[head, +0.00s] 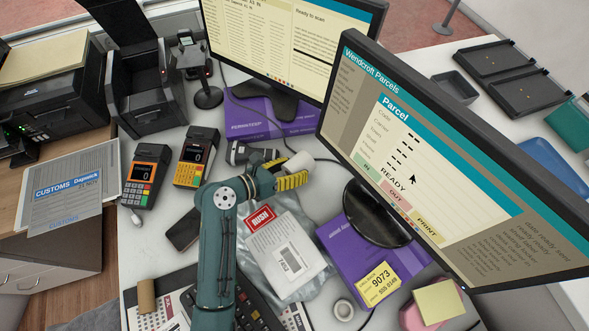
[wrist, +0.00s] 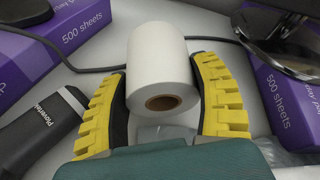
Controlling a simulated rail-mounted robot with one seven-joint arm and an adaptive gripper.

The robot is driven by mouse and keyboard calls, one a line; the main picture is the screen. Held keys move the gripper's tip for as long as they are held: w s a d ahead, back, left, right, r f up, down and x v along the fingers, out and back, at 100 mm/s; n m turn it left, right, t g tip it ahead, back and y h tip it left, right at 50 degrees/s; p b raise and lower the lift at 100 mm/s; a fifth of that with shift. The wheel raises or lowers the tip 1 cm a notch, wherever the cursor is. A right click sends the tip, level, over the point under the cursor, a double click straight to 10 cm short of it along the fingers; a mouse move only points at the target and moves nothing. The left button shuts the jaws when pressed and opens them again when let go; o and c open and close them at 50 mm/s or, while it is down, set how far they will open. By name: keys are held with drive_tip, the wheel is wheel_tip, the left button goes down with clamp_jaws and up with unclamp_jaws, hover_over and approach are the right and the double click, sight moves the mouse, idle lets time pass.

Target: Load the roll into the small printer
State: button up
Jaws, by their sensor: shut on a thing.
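A white paper roll with a brown core (wrist: 158,60) is between the yellow ribbed fingers of my gripper (wrist: 161,72), which is shut on it. In the head view the roll (head: 301,161) shows at the end of my gripper (head: 292,175), above the counter between the two monitors. A black box-shaped device (head: 147,95) with its lid raised stands at the upper left and looks like the small printer. Its inside shows only in part. My gripper is well to the right of it.
Two card terminals (head: 146,176) (head: 196,157), a scanner on a stand (head: 205,88) and a larger black printer (head: 50,110) are on the left. Purple paper packs (head: 245,119) (head: 360,255) lie under the monitors. A RUSH parcel (head: 288,255) lies below my gripper.

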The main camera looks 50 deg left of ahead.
sight(293, 165)
wheel_tip(293, 165, up, 8)
drive_tip(key=p, duration=0.2)
drive_tip(key=shift+p, duration=0.3)
drive_tip(key=s+d+m+h+p, duration=0.1)
drive_tip(key=d, duration=0.8)
drive_tip(key=s+d+m+g+h+p, duration=0.1)
drive_tip(key=d+h, duration=0.1)
drive_tip(key=d, duration=0.7)
drive_tip(key=s+d+f+m+h+p, duration=0.1)
drive_tip(key=d+m+p, duration=0.1)
drive_tip(key=d, duration=0.7)
drive_tip(key=shift+s, duration=0.3)
wheel_tip(293, 165, up, 32)
drive_tip(key=p, duration=3.8)
drive_tip(key=shift+d+r+g+h, duration=0.25)
drive_tip(key=shift+g+h, duration=0.05)
drive_tip(key=shift+s, duration=0.1)
